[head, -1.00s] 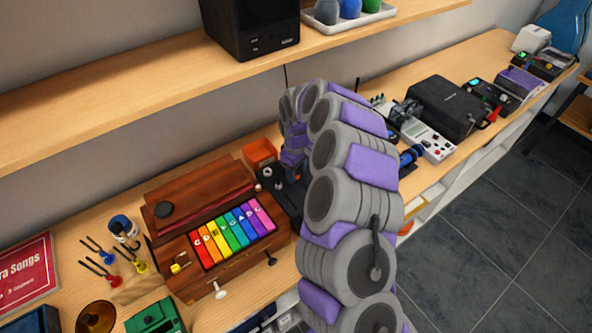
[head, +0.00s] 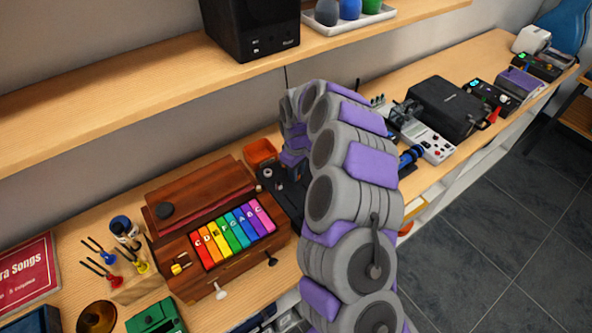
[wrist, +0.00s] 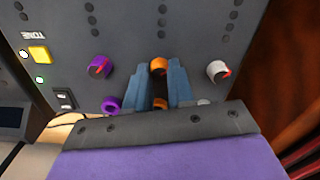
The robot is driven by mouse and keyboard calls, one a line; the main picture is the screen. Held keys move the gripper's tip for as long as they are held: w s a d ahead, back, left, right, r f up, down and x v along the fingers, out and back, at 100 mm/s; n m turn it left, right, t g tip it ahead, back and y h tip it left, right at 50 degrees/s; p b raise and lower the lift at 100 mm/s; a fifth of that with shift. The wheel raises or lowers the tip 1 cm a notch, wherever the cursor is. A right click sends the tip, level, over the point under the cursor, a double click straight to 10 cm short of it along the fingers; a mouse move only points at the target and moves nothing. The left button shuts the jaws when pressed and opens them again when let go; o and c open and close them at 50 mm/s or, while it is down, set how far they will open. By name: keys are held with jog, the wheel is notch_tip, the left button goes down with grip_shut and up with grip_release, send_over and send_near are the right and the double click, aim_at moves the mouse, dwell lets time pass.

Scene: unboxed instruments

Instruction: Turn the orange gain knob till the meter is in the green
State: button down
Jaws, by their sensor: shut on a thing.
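In the wrist view a dark grey panel (wrist: 190,25) carries a row of knobs. The orange knob (wrist: 159,64) is in the middle, between the blue-grey fingertips of my gripper (wrist: 158,69). My gripper is shut on this knob; the fingers partly cover it. Another orange piece (wrist: 160,103) shows lower between the fingers; I cannot tell whether it is a second knob. No meter can be made out. In the head view my arm hides most of the dark instrument (head: 268,173) where my gripper works.
A purple knob (wrist: 100,67) is left of the fingers and a white knob (wrist: 218,71) right. A yellow button (wrist: 39,54) is on the panel's left. A wooden box with rainbow keys (head: 202,270) stands beside my arm, under a shelf (head: 130,88) with a black speaker (head: 252,25).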

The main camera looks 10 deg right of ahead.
jog(key=m+p, duration=0.2)
jog(key=m, duration=0.2)
jog(key=shift+r+m, duration=0.1)
jog(key=shift+m, duration=0.2)
jog(key=shift+m+p, duration=0.6)
jog(key=shift+m, duration=1.1)
jog(key=c, duration=1)
grip_release()
notch_tip(320, 180, up, 17)
jog(key=shift+w+r+p, duration=0.1)
jog(key=shift+p, duration=0.5)
